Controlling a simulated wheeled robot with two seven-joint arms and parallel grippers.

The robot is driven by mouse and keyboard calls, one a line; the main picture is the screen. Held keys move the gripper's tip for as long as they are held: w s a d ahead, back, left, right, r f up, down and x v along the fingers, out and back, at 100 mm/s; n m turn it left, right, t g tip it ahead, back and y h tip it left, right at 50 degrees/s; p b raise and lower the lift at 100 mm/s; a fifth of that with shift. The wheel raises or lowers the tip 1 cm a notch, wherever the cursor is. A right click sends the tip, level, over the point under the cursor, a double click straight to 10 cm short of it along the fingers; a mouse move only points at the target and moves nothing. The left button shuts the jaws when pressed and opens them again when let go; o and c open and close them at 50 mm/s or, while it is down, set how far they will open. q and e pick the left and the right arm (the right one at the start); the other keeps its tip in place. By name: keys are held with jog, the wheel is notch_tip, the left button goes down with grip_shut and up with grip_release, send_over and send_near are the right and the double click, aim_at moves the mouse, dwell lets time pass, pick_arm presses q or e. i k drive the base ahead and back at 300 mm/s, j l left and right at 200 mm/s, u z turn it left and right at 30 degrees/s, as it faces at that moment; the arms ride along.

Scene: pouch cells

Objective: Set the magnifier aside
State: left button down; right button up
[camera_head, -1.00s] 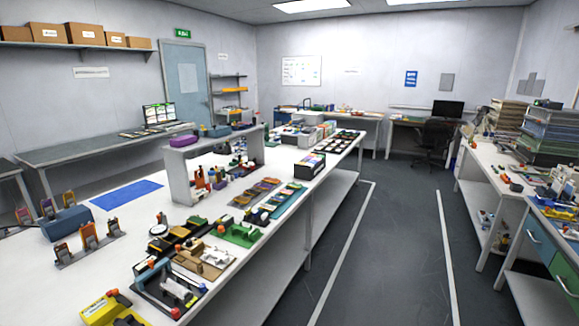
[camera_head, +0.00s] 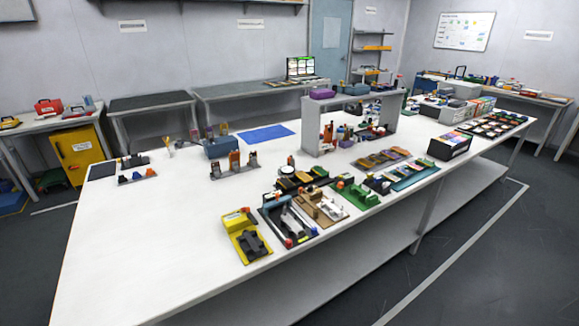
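I cannot pick out the magnifier with certainty. A small round pale disc with a dark rim (camera_head: 303,177) lies among dark tools on the long white table (camera_head: 150,260). It may be the magnifier, but it is too small to tell. A yellow fixture (camera_head: 243,232), a black tray-like fixture (camera_head: 287,222), a brown fixture (camera_head: 316,210) and a green fixture (camera_head: 358,195) stand in a row along the table's front edge. Neither of my grippers is in view.
A blue mat (camera_head: 266,134) lies flat on the table, left of a white riser shelf (camera_head: 310,125). A blue box (camera_head: 217,148) and card-like holders stand nearby. The table's left front is bare. A yellow cabinet (camera_head: 80,155) stands at far left; the floor at right is clear.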

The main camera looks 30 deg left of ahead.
aim_at(288, 169)
jog(key=i+l+u, duration=0.1)
jog(key=u, duration=0.25)
jog(key=i+l+u, duration=0.2)
jog(key=u, duration=0.2)
jog(key=i+l+u, duration=0.35)
jog(key=k+j, duration=0.1)
